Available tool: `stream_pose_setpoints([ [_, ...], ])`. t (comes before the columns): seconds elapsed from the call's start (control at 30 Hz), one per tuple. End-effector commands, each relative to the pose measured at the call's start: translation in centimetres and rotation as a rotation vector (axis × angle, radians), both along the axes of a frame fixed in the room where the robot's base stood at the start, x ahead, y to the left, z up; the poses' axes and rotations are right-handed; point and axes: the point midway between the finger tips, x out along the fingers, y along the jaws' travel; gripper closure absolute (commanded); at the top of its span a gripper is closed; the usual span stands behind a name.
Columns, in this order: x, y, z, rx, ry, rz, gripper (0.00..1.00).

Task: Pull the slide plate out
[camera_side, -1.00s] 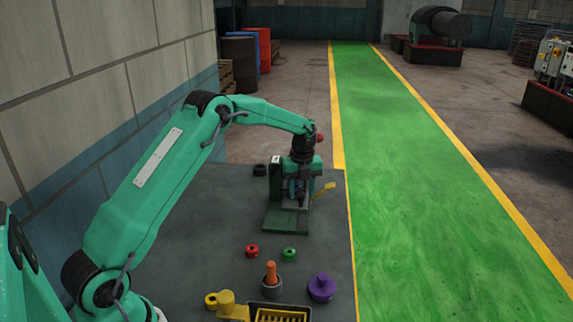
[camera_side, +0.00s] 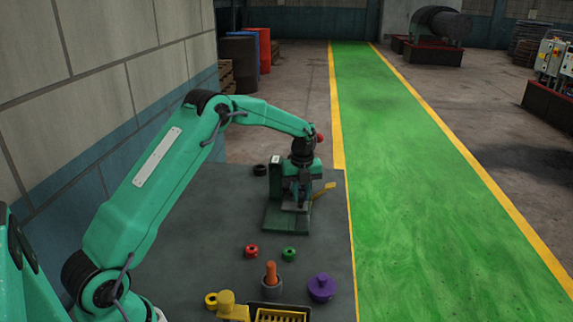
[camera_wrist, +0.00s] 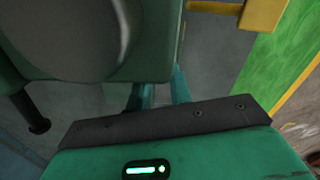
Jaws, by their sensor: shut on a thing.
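The green capstan drum machine (camera_side: 275,180) stands on a dark green base plate (camera_side: 285,222) on the table. My gripper (camera_side: 298,198) points down at its front side, close above the base. A grey slide plate (camera_side: 291,206) shows low at the machine, partly hidden by my gripper. In the wrist view, my gripper (camera_wrist: 155,95) has its two fingers shut on a narrow grey piece, which I take to be the slide plate. The machine's green body and a large grey round face (camera_wrist: 70,35) fill the upper left there.
A yellow lever (camera_side: 325,189) sticks out at the machine's right. A black ring (camera_side: 260,170) lies behind left. Bare table lies left.

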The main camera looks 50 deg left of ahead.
Motion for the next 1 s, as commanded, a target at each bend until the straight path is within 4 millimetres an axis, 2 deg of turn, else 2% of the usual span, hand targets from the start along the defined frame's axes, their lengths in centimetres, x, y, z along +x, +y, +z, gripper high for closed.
stream_pose_setpoints([
  [0.63, -5.1, -5.4, 0.1, 0.000, -0.001, -0.004, 1.00],
  [1.0, -6.2, -6.4, 0.1, 0.000, 0.002, -0.004, 1.00],
])
